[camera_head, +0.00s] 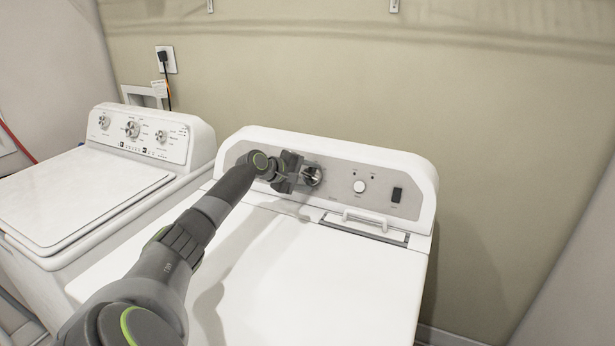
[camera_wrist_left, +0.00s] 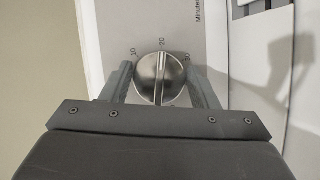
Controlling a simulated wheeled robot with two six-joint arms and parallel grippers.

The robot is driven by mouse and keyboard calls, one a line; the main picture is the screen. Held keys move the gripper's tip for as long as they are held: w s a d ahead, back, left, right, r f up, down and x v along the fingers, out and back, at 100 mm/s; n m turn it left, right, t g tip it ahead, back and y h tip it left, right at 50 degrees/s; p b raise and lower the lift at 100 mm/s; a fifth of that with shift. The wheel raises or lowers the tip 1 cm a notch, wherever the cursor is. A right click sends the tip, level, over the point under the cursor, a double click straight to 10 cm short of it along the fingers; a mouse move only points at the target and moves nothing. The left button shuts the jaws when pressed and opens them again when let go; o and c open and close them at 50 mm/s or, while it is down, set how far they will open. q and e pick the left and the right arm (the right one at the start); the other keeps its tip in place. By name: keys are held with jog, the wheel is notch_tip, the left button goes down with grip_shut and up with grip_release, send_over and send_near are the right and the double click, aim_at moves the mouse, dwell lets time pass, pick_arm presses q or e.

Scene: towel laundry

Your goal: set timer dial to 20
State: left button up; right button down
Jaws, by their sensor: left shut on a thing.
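The timer dial (camera_head: 315,176) is a round silver knob on the grey control panel of the right-hand white machine. My left gripper (camera_head: 304,177) reaches it from the left and partly covers it in the head view. In the left wrist view the dial (camera_wrist_left: 150,80) sits between the two fingers, which are shut on its sides. Its raised centre bar points roughly at the printed 20. The 10 mark is to the left, and a mark on the right is partly hidden by a finger. My right gripper is not in view.
The right-hand machine (camera_head: 310,275) has a white round knob (camera_head: 359,187) and a dark switch (camera_head: 397,194) right of the dial. A lid handle (camera_head: 372,220) stands in front of the panel. A second white machine (camera_head: 75,195) with several knobs stands at left.

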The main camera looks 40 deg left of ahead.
pick_arm(q)
jog(key=shift+f, duration=0.1)
dwell(0.3)
jog(key=o, duration=0.9)
jog(key=shift+o, duration=0.2)
jog(key=p+v, duration=0.1)
jog(key=v, duration=1.6)
jog(key=shift+r, duration=0.2)
jog(key=shift+s+a, duration=0.1)
